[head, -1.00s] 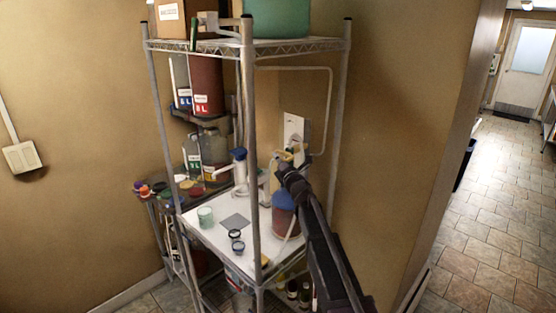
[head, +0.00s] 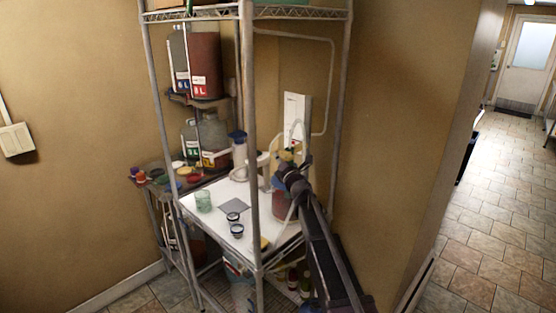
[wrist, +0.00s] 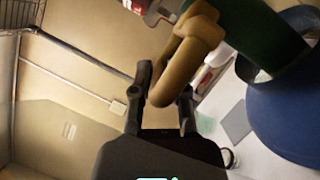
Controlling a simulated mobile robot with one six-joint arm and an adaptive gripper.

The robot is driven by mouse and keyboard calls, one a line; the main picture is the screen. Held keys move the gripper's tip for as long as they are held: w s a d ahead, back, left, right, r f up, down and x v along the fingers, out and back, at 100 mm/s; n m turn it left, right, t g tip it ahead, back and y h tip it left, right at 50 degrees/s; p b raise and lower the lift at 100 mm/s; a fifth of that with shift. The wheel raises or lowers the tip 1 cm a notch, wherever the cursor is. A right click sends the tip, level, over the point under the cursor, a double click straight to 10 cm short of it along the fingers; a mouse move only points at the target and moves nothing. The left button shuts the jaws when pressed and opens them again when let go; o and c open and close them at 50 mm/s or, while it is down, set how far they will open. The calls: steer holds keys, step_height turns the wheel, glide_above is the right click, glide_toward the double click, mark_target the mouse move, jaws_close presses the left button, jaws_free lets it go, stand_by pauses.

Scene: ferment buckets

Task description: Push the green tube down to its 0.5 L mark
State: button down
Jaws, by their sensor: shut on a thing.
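A dark green tube (wrist: 268,42) shows at the upper right of the wrist view, beside a round blue piece (wrist: 290,125), with its lower end at the blue piece's opening. A tan looped handle (wrist: 190,48) sits left of the tube; its join to the tube is not clear. My gripper (wrist: 165,85) has its fingers on either side of the handle's lower end and is shut on it. In the head view my gripper (head: 285,168) is over a reddish vessel (head: 280,207), partly hidden by my arm. I cannot read any volume mark on the tube.
A wire rack's front post (head: 251,140) stands left of my arm. Large labelled containers (head: 206,72) stand behind. The wall is close on the right.

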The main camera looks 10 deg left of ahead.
steer(key=c, duration=0.6)
jaws_free()
steer(key=shift+c, duration=0.2)
steer(key=shift+r, duration=0.15)
step_height(320, 180, up, 17)
steer(key=p, duration=1.7)
steer(key=b+v, duration=0.3)
steer(key=v, duration=1.1)
steer(key=s+d+f+m+g+h+b, duration=0.2)
steer(key=d+f+m+h+b, duration=0.3)
steer(key=d+f+m, duration=0.4)
steer(key=s+d+f+m+g+h+b, duration=0.2)
steer(key=d+f+m+h+b, duration=0.4)
steer(key=f, duration=0.8)
steer(key=shift+s+d+m+g+h, duration=0.3)
steer(key=shift+s+d+m+h, duration=0.8)
steer(key=shift+d+m, duration=1.05)
